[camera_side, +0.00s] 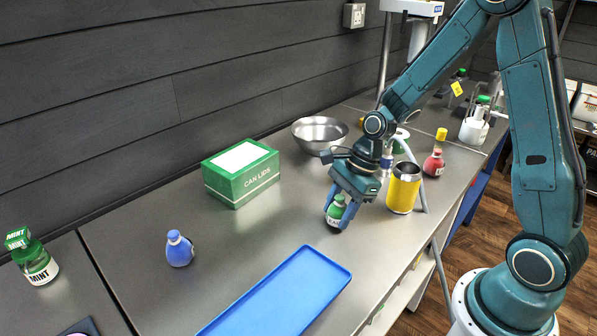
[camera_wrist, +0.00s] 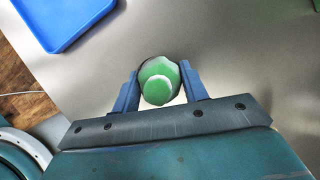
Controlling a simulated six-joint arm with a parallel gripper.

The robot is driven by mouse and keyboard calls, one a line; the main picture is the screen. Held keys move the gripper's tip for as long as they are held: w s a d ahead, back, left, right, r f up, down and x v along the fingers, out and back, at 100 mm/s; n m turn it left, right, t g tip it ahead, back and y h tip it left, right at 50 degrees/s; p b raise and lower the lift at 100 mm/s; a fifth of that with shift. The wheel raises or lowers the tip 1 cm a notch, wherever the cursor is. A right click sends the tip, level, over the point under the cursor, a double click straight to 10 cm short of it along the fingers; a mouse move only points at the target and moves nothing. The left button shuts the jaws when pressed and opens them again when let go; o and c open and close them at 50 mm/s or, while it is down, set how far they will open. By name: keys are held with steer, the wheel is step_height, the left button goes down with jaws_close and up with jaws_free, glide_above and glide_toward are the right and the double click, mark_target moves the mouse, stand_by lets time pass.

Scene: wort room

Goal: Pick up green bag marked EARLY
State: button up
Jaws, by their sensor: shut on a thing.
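The green bag (camera_side: 336,208) stands upright on the steel bench, with a pale label whose writing is too small to read. My gripper (camera_side: 341,212) points down over it, with the fingers on either side. In the wrist view, the green bag (camera_wrist: 159,80) shows from above as a round green top with a white band. The blue fingers of my gripper (camera_wrist: 160,92) are shut on its sides. The lower part of the bag is partly hidden by the fingers in the side view.
A yellow can (camera_side: 403,188) stands close to the right of my gripper. A blue tray (camera_side: 283,293) lies in front; it also shows in the wrist view (camera_wrist: 62,22).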

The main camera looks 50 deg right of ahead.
mark_target(339, 198)
steer(key=shift+r, duration=0.1)
step_height(339, 198, up, 20)
stand_by(0.9)
steer(key=shift+a, duration=0.1)
stand_by(0.5)
